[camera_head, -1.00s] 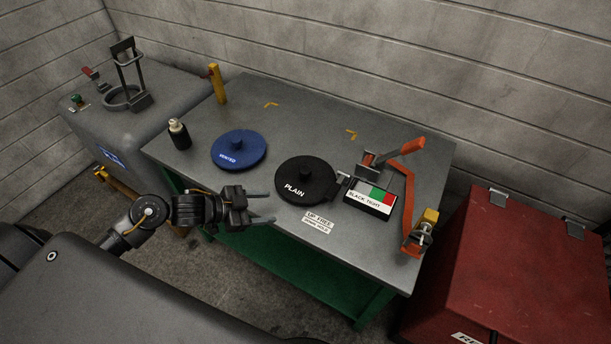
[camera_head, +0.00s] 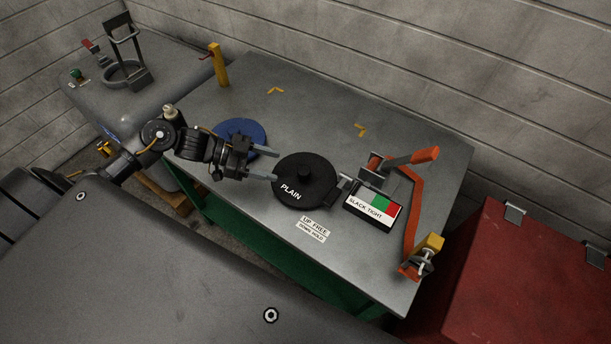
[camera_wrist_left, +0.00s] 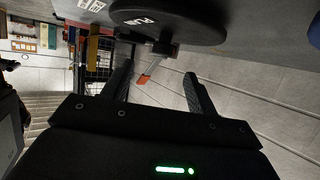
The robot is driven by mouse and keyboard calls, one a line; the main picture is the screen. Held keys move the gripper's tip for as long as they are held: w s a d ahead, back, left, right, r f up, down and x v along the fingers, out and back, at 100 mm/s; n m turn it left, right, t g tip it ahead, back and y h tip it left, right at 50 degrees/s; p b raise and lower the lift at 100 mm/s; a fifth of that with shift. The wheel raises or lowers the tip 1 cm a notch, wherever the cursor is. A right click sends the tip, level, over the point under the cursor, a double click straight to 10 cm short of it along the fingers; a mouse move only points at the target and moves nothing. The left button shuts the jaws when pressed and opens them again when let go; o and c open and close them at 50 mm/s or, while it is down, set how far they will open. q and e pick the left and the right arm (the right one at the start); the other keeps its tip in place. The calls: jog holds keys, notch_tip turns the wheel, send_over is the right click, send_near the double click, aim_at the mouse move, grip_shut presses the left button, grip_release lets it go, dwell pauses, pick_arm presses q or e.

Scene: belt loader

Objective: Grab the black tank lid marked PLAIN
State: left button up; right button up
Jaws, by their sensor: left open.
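The left wrist view shows the lid (camera_wrist_left: 185,22) at the top, beyond the two spread fingers (camera_wrist_left: 158,85). The blue lid (camera_head: 243,129) is partly hidden behind my left gripper. My right gripper is not in view.
A box labelled SLACK TIGHT (camera_head: 366,207) and an orange-handled clamp (camera_head: 408,205) stand right of the black lid. A red chest (camera_head: 510,270) is at the right. A yellow post (camera_head: 219,65) stands at the back left. The table's far middle is clear.

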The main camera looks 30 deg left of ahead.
aim_at(298, 170)
pick_arm(q)
jog(key=x, duration=0.3)
jog(key=shift+w+d+f, duration=0.1)
jog(key=shift+w+d, duration=0.05)
jog(key=shift+d+f, duration=0.1)
jog(key=shift+w+d+p, duration=0.2)
jog(key=shift+d+p, duration=0.05)
jog(key=shift+p, duration=0.05)
jog(key=p+x, duration=0.1)
jog(key=x, duration=0.3)
jog(key=shift+w+d+f, duration=0.1)
jog(key=shift+w+f, duration=0.1)
jog(key=shift+f, duration=0.05)
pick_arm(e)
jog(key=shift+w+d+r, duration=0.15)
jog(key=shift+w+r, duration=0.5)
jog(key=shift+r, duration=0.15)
pick_arm(q)
jog(key=c, duration=1.2)
jog(key=shift+c, duration=0.3)
